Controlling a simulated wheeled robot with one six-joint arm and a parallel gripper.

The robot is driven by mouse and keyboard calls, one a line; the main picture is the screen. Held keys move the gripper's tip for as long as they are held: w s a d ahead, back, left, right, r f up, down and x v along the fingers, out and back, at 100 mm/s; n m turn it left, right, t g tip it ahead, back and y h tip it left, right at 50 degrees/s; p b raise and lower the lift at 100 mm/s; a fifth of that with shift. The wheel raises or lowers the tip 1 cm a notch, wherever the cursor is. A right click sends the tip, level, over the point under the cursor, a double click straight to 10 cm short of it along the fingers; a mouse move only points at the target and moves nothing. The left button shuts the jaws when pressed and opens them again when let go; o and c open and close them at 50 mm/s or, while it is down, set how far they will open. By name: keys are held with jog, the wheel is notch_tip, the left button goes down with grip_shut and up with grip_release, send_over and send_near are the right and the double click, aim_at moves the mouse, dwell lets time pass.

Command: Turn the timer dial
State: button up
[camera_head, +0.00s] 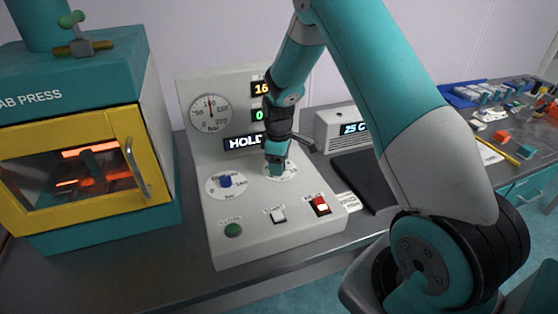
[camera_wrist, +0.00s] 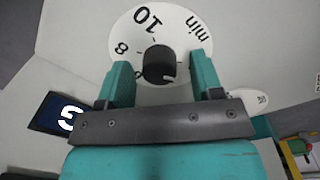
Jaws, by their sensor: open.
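The timer dial is a black knob (camera_wrist: 159,64) on a round white scale (camera_wrist: 178,26) marked "min" with numbers such as 8 and 10. In the wrist view my gripper (camera_wrist: 160,75) is open, with one teal finger on each side of the knob and a gap showing on both sides. In the head view my gripper (camera_head: 277,168) points down over the white scale (camera_head: 291,172) on the sloped panel and hides the knob.
The lab press (camera_head: 80,130) stands left. A black pad (camera_head: 362,178) lies right.

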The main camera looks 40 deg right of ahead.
jog(key=c, duration=0.9)
jog(key=shift+m, duration=0.3)
